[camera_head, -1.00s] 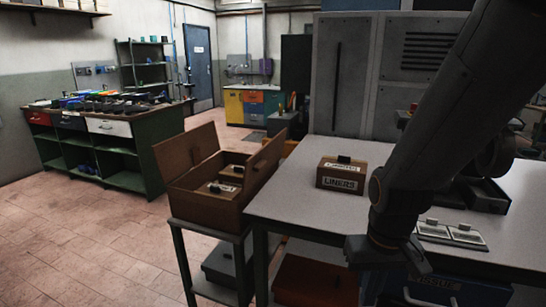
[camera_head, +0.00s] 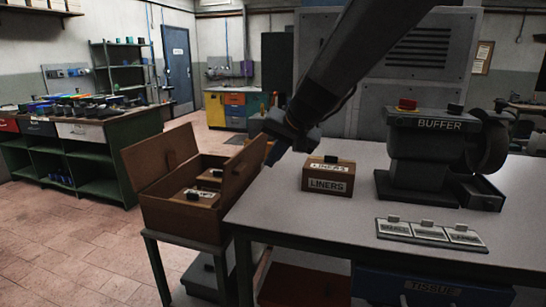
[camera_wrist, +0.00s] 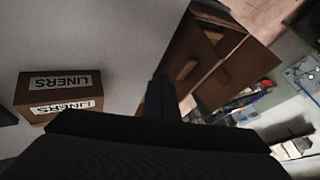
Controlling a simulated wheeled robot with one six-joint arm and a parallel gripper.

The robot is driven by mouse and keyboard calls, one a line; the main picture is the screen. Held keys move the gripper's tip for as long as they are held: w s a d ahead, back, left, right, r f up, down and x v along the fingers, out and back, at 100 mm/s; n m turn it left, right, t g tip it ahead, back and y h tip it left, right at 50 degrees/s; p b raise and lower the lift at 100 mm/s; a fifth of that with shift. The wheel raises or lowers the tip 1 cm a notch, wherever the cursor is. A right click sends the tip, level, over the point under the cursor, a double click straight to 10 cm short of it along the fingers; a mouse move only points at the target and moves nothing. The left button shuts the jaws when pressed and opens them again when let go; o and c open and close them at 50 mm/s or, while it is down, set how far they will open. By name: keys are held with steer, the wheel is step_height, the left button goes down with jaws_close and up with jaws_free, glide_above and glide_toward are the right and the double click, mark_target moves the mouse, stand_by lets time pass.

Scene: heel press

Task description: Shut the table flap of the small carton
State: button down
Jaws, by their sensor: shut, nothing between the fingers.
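The small brown carton (camera_head: 180,217) stands on a low stand against the table's left end. Its table flap (camera_head: 242,167), on the table side, stands up and leans out toward the table. Its opposite flap (camera_head: 158,160) is also up, so the top is open. My gripper (camera_head: 274,154) is shut and empty, above the table's edge just right of the table flap; I cannot tell whether they touch. In the wrist view the shut fingers (camera_wrist: 160,94) point toward the table flap (camera_wrist: 180,45), which shows a small pale tab.
Inside the carton lie labelled packs (camera_head: 197,195). On the table (camera_head: 300,222) are a LINERS box (camera_head: 328,177) right of my gripper, a buffer machine (camera_head: 425,150) and a labelled plate (camera_head: 432,233). The tabletop's front left is clear.

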steer(key=w+a+f+p, duration=0.2)
steer(key=w+a+f, duration=0.2)
steer(key=a, duration=0.1)
steer(key=shift+w+a+f+p, duration=0.15)
steer(key=shift+w+a+p, duration=0.2)
steer(key=shift+w+p, duration=0.05)
steer(key=shift+w, duration=0.15)
